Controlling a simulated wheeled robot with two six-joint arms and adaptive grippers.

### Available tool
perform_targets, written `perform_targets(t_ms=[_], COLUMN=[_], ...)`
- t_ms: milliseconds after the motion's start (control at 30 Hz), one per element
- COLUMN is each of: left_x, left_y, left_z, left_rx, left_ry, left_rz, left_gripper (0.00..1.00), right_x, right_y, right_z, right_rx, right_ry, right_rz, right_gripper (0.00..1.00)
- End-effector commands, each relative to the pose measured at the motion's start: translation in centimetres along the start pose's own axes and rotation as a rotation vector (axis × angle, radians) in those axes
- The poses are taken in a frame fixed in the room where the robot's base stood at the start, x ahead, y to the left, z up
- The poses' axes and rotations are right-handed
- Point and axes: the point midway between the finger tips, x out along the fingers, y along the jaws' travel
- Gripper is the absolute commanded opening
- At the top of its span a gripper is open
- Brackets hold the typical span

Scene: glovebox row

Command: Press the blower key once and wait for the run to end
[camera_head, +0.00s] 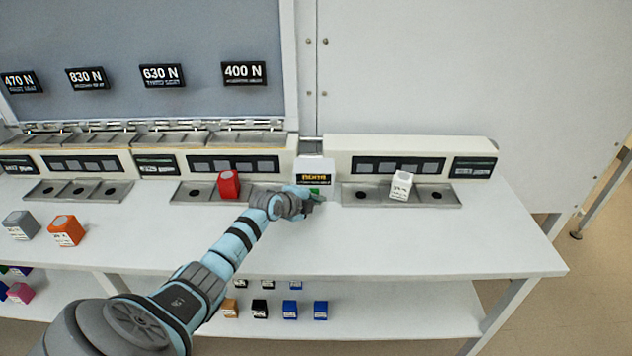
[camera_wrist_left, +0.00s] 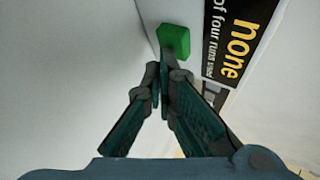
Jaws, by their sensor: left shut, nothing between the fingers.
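The blower key looks to be the green key (camera_wrist_left: 173,40) in the left wrist view, on a white housing beside a black label reading "none" and "of four runs used". My left gripper (camera_wrist_left: 163,75) is shut and empty, its fingertips at the near edge of the green key; I cannot tell whether they touch it. In the head view my left gripper (camera_head: 312,198) is in front of the white housing (camera_head: 315,166), and a bit of the green key shows by its fingers. My right gripper is not in view.
A red block (camera_head: 229,184) sits on a metal tray (camera_head: 190,193) left of my gripper. A white block (camera_head: 401,186) sits on the right tray (camera_head: 445,197). Grey (camera_head: 21,225) and orange (camera_head: 66,230) blocks stand on the bench (camera_head: 490,250). Its right part is clear.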

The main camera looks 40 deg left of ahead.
Motion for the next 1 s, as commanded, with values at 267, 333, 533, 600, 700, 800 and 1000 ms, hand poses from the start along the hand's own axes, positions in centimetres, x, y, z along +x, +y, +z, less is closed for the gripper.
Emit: perform_targets(t_ms=[267, 333, 533, 600, 700, 800, 1000], left_x=[0.2, 0.1, -0.5, -0.8, -0.8, -0.8, -1.7], left_y=[-0.1, -0.1, 0.2, 0.4, 0.6, 0.6, 0.9], left_z=[0.1, 0.1, -0.3, -0.5, -0.6, -0.6, -1.1], left_rx=[0.0, 0.0, 0.0, 0.001, -0.001, -0.001, 0.001], left_ry=[0.0, 0.0, 0.0, 0.001, 0.0, 0.0, 0.0], left_rz=[-0.001, 0.0, 0.003, 0.002, 0.0, 0.0, 0.003], left_gripper=[0.0, 0.0, 0.0, 0.0, 0.0, 0.0, 0.0], right_x=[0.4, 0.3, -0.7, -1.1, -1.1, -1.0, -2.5], right_y=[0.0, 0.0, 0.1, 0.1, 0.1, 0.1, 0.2], right_z=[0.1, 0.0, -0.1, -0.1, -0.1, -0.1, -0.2], right_rx=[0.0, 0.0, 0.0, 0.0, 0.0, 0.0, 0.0], right_ry=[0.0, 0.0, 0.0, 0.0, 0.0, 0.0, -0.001], right_rz=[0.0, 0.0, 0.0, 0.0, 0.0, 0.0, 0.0], right_gripper=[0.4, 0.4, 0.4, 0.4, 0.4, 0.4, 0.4])
